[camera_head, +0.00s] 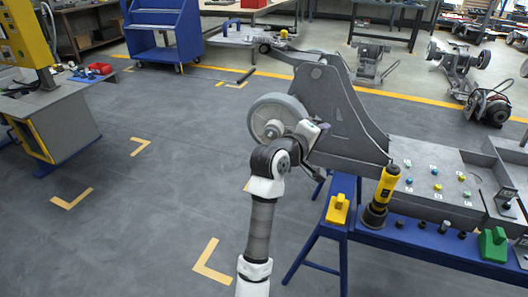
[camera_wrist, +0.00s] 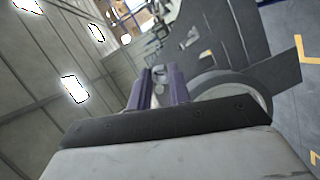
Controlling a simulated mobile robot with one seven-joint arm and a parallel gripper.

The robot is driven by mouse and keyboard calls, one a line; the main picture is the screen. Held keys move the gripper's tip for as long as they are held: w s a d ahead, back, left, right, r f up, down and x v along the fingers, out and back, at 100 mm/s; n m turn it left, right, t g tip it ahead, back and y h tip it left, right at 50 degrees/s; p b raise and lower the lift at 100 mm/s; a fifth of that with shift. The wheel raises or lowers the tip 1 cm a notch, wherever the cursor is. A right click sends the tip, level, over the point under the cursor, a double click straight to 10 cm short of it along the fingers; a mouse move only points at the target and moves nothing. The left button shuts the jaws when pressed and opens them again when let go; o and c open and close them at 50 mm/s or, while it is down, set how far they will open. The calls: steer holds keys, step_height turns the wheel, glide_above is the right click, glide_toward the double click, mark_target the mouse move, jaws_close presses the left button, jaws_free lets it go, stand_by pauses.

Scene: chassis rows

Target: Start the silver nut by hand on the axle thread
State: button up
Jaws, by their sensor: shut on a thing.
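My gripper (camera_wrist: 159,82) shows in the wrist view as two purple fingers. A small silver nut (camera_wrist: 158,71) is between the fingertips. In the head view my arm reaches up to the grey wheel (camera_head: 262,107) on the left side of the dark grey chassis (camera_head: 335,105). My gripper (camera_head: 308,130) is beside the wheel there, and its fingers are mostly hidden by my wrist. In the wrist view the wheel (camera_wrist: 262,92) lies to the right of the fingers. The axle thread cannot be made out in either view.
The chassis stands on a blue-framed bench (camera_head: 440,245). A yellow-and-black power tool (camera_head: 385,187), a yellow block (camera_head: 338,209) and a green block (camera_head: 493,244) are on its front edge. A panel with small coloured parts (camera_head: 435,180) is to the right. The floor left of my arm is clear.

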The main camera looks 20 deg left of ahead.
mark_target(270, 136)
steer(key=s+a+f+n+t+y, duration=0.1)
steer(key=a+f, duration=0.1)
steer(key=a, duration=0.2)
steer(key=s+a+f+n+t+y, duration=0.1)
steer(key=a+f+y, duration=0.1)
steer(key=a, duration=0.3)
steer(key=s+a+f+n+y, duration=0.1)
steer(key=a+f+y, duration=0.1)
steer(key=a, duration=0.3)
steer(key=shift+a+n+t, duration=0.2)
steer(key=shift+n+t, duration=0.2)
steer(key=shift+w+a+r+n+p, duration=0.1)
steer(key=shift+r+n+p, duration=0.05)
steer(key=shift+n+p, duration=3.9)
steer(key=shift+w+r+n+p, duration=0.1)
steer(key=shift+r+n+p, duration=0.05)
steer(key=shift+n+p, duration=3.85)
steer(key=shift+m+p, duration=0.5)
steer(key=shift+m, duration=0.05)
steer(key=shift+w, duration=1.15)
